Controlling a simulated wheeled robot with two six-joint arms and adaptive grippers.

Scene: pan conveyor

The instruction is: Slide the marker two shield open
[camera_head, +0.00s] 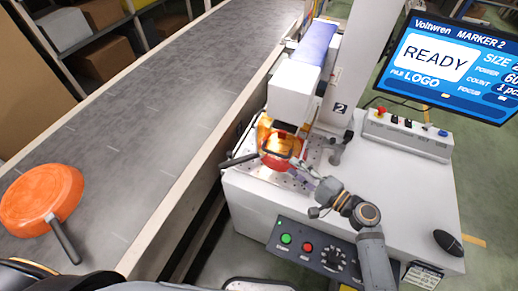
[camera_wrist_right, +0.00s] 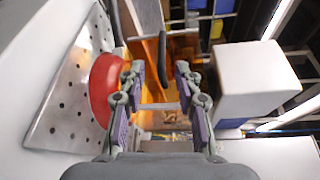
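Marker two (camera_head: 292,92) stands on a white bench, with a white head and a "2" label. Its translucent orange shield (camera_head: 266,131) is below the head, around a red-orange pan (camera_head: 276,161) on the perforated plate. The shield (camera_wrist_right: 182,50) also shows in the right wrist view, behind a dark upright bar (camera_wrist_right: 163,58) that looks like its handle. The pan (camera_wrist_right: 102,88) is left of the fingers there. My right gripper (camera_head: 312,172) is at the shield's front right. Its fingers (camera_wrist_right: 158,80) are apart, with the bar ahead between them; contact is unclear. My left gripper is out of view.
A conveyor (camera_head: 150,110) runs along the left, carrying an orange pan (camera_head: 42,198). A button panel (camera_head: 315,255) is on the bench front. A control box (camera_head: 408,135), a screen reading READY (camera_head: 436,55) and a mouse (camera_head: 449,243) are at right. The bench middle is clear.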

